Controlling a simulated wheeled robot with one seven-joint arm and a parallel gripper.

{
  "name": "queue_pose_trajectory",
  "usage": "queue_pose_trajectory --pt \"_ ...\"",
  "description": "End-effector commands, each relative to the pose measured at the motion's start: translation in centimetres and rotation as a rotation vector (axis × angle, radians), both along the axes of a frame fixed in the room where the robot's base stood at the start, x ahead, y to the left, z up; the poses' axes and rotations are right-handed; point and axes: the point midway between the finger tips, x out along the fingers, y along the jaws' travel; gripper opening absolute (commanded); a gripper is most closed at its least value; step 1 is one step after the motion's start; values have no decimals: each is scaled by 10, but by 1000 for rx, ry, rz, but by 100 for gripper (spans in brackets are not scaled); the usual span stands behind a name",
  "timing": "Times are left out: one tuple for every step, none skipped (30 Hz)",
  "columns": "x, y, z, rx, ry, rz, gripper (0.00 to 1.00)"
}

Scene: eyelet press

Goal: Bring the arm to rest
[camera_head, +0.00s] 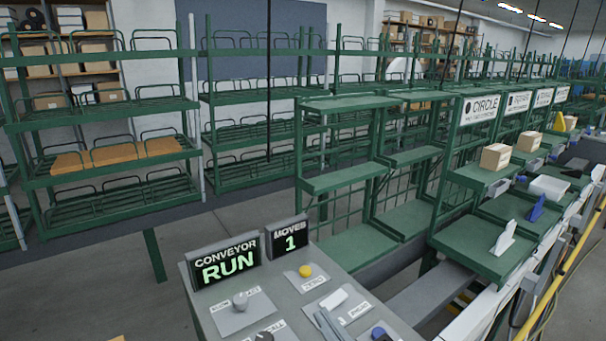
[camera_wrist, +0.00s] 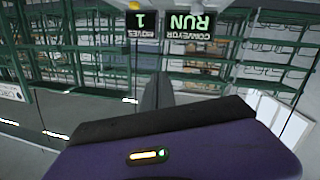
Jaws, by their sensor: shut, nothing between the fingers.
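My gripper (camera_wrist: 158,88) shows in the wrist view as grey fingers close together, shut and empty, pointing up past a dark edge and a purple housing. The wrist view is upside down. A grey control panel (camera_head: 222,318) stands at the bottom of the head view. Its displays read "CONVEYOR RUN" (camera_head: 224,266) and "MOVES 1" (camera_head: 287,238). Both displays show inverted in the wrist view, beyond the fingers. My gripper cannot be clearly made out in the head view.
Green racks (camera_head: 100,104) line the back. Green workstations with a "CIRCLE" sign (camera_head: 481,109) and a cardboard box (camera_head: 495,157) stand right. Floor shows at left.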

Motion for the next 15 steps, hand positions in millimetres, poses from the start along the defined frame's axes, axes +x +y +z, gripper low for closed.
queue_pose_trajectory --pt "-11 -13 -10 51 -2 -42 0" --pt "-17 -20 -13 81 -9 -68 0" --pt "-26 -30 -17 119 -18 -98 0" --pt "-33 -37 -20 147 -25 -120 0" --pt "-40 -44 -24 169 -31 -142 0" --pt "-50 -53 -27 201 -41 -168 0" --pt "-59 -60 -30 220 -47 -186 0" --pt "-67 -66 -33 240 -52 -204 0" --pt "-79 -74 -37 263 -59 -227 0" --pt "-87 -80 -40 278 -63 -242 0" --pt "-97 -86 -42 292 -69 -257 0" --pt "-109 -94 -46 308 -73 -276 0" --pt "-119 -99 -48 318 -76 -288 0" --pt "-128 -104 -50 329 -78 -300 0" --pt "-142 -110 -53 339 -82 -315 0"
